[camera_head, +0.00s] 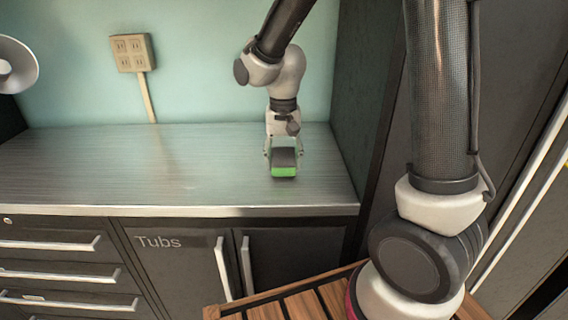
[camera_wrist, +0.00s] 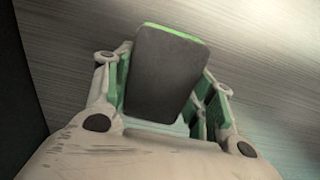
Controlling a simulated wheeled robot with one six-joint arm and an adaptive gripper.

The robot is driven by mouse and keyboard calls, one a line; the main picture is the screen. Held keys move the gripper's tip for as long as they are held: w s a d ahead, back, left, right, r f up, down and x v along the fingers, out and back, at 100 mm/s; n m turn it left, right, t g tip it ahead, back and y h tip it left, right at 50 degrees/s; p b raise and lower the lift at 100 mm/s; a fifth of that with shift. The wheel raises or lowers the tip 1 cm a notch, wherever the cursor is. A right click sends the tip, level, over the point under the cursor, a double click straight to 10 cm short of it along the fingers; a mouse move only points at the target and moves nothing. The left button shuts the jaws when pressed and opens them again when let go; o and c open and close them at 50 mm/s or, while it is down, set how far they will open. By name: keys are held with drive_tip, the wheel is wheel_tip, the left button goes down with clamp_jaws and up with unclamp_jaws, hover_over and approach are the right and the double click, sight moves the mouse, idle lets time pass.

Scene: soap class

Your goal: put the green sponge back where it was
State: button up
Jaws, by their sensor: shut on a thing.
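The green sponge (camera_head: 284,171) has a dark grey top and a bright green side. It is between the fingers of my gripper (camera_head: 283,150), at or just above the right part of the metal counter (camera_head: 130,170). I cannot tell whether it touches the counter. In the wrist view the sponge (camera_wrist: 163,75) shows its dark face and a thin green edge, slightly tilted. My gripper (camera_wrist: 163,100) is shut on it, with a finger on each side. The sponge's underside is hidden.
A dark tall cabinet side (camera_head: 345,100) stands close right of the gripper. A wall socket (camera_head: 133,53) is at the back left, and a round white object (camera_head: 17,65) at the far left. The counter left of the sponge is clear. Drawers and a "Tubs" cupboard (camera_head: 175,262) are below.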

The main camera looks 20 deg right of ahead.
sight(283, 155)
drive_tip(key=shift+f, duration=0.85)
drive_tip(key=shift+f, duration=0.15)
drive_tip(key=o, duration=1)
wheel_tip(283, 155, up, 12)
drive_tip(key=shift+r, duration=0.2)
